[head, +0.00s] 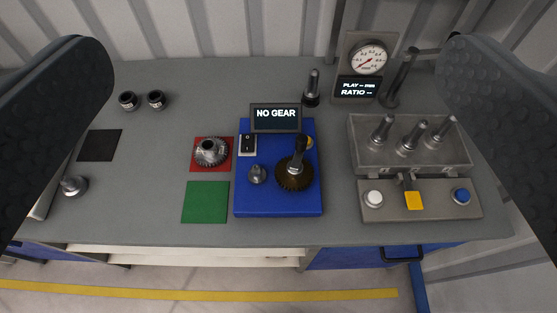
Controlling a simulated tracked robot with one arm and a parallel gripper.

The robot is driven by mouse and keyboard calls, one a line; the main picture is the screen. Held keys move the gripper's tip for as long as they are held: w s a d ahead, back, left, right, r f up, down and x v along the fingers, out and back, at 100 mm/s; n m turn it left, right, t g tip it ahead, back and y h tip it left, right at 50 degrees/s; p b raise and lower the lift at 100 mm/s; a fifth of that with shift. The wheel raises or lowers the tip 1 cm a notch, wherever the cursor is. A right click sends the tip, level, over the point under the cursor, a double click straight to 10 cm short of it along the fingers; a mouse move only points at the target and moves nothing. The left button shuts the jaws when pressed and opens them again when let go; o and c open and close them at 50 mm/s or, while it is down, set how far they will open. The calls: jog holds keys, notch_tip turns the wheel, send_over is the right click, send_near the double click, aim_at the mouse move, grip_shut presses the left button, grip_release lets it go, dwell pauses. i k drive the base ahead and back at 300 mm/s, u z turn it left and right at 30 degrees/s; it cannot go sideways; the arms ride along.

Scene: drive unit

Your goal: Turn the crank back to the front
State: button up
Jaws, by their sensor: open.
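The drive unit (279,205) is a blue base on the grey bench, in the middle of the view. On its right half lies a dark bronze toothed wheel (286,185). A dark crank handle (299,150) stands up over this wheel and reaches toward the back of the unit; its exact angle is hard to tell. A small grey shaft (257,174) stands left of the wheel. The display (276,115) behind reads "NO GEAR". My gripper (275,75) is open and empty, its two dark fingers wide apart at the left and right, clear of the crank.
A steel gear (211,151) lies on a red pad, with an empty green pad (205,203) in front. A gauge (367,58) stands behind. The bench's left front is mostly clear.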

aim_at(295, 173)
jog(key=u, duration=0.05)
jog(key=k, duration=0.6)
jog(key=u, duration=0.2)
jog(key=i, duration=1.45)
jog(key=z, duration=0.25)
